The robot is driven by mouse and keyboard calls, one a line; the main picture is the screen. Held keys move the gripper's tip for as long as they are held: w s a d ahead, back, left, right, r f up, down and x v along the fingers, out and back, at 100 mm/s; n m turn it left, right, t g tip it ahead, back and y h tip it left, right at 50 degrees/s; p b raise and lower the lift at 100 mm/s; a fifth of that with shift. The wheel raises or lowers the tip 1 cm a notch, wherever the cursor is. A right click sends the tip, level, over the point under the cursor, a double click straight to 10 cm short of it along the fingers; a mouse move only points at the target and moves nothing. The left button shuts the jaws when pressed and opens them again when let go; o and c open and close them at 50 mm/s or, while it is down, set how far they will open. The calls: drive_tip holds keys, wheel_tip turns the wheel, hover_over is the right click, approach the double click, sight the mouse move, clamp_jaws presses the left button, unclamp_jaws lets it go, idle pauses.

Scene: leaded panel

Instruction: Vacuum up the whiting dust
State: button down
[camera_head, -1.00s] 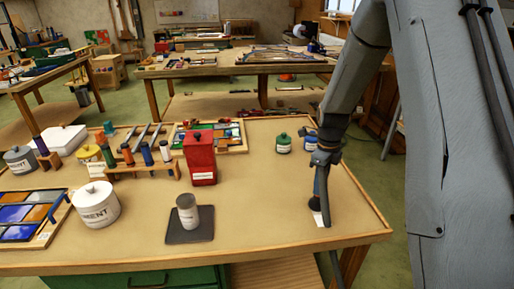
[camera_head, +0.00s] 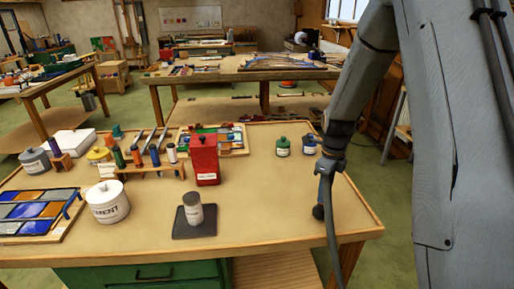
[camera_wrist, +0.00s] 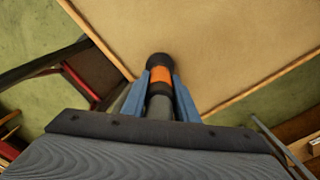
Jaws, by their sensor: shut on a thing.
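My gripper (camera_head: 328,168) is at the right end of the front bench. Its blue fingers are shut on the vacuum nozzle (camera_wrist: 159,76), a black tube with an orange band in the wrist view. The nozzle's dark head (camera_head: 319,212) is low at the bench top near the right edge; I cannot tell whether it touches. A grey hose (camera_head: 333,240) hangs from it past the front edge. I see no whiting dust on the bench top in either view now; any under the nozzle is hidden.
On the bench (camera_head: 270,215) stand a grey can on a dark pad (camera_head: 195,233), a white cement tub (camera_head: 107,203), a red can (camera_head: 204,160) and a green jar (camera_head: 283,147). A blue-lidded jar (camera_head: 309,145) is close behind my gripper. The bench's front right is clear.

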drive_tip(key=shift+s+r+p, duration=0.15)
drive_tip(key=shift+r+p, duration=0.9)
drive_tip(key=shift+r, duration=1.8)
